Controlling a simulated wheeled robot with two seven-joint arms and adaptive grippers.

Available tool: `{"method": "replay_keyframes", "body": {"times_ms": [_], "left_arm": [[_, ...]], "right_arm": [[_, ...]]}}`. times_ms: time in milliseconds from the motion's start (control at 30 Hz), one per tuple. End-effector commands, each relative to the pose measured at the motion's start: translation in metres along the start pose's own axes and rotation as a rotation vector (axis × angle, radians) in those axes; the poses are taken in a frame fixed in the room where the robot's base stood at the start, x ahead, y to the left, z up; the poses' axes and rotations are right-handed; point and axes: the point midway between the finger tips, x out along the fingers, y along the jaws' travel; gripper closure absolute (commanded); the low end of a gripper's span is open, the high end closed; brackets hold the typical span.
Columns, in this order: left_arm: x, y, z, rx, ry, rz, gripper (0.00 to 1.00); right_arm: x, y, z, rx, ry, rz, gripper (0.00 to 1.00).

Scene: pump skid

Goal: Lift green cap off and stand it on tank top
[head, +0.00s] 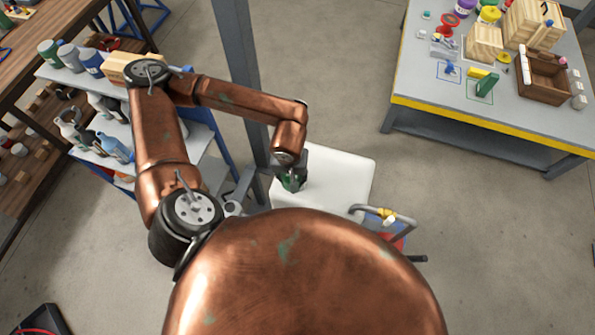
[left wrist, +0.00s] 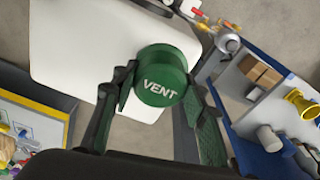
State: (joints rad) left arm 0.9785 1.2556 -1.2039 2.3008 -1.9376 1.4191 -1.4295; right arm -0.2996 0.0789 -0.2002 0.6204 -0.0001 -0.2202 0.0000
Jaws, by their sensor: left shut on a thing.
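The green cap (left wrist: 163,78), marked VENT, is between the fingers of my left gripper (left wrist: 161,88) in the left wrist view, and the gripper is shut on it. In the head view my left gripper (head: 292,182) is over the left part of the white tank top (head: 345,175), with a bit of green showing at its fingers. The white tank top (left wrist: 85,45) lies behind the cap in the left wrist view. The cap hides what is under it, so I cannot tell whether it is clear of its seat. My right gripper is not in view.
A grey post (head: 237,65) rises left of the tank. A bent grey pipe with a yellow part (head: 386,213) is at the tank's lower right. A loaded workbench (head: 480,118) stands at upper right, a shelf cart with bottles (head: 195,135) at left. The tank top's right part is bare.

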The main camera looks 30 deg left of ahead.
Motion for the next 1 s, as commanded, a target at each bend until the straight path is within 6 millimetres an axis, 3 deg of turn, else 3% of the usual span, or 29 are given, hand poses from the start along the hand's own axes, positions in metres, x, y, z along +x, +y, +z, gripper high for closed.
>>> {"method": "replay_keyframes", "body": {"times_ms": [33, 200, 400, 700, 1000], "left_arm": [[-0.014, -0.005, 0.008, 0.004, 0.001, 0.0, 0.89], [-0.031, -0.023, 0.046, 0.005, 0.0, 0.0, 0.89], [-0.051, -0.032, 0.062, 0.001, -0.005, -0.002, 0.89], [-0.056, -0.037, 0.073, -0.001, -0.003, -0.002, 0.89], [-0.056, -0.04, 0.08, -0.001, -0.002, -0.001, 0.89]], "right_arm": [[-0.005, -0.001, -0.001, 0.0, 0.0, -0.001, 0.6], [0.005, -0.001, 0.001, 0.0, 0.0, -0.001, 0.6], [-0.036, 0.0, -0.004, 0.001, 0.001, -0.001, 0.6], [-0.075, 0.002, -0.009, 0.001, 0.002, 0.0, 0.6], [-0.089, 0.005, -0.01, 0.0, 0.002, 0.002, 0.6]]}}
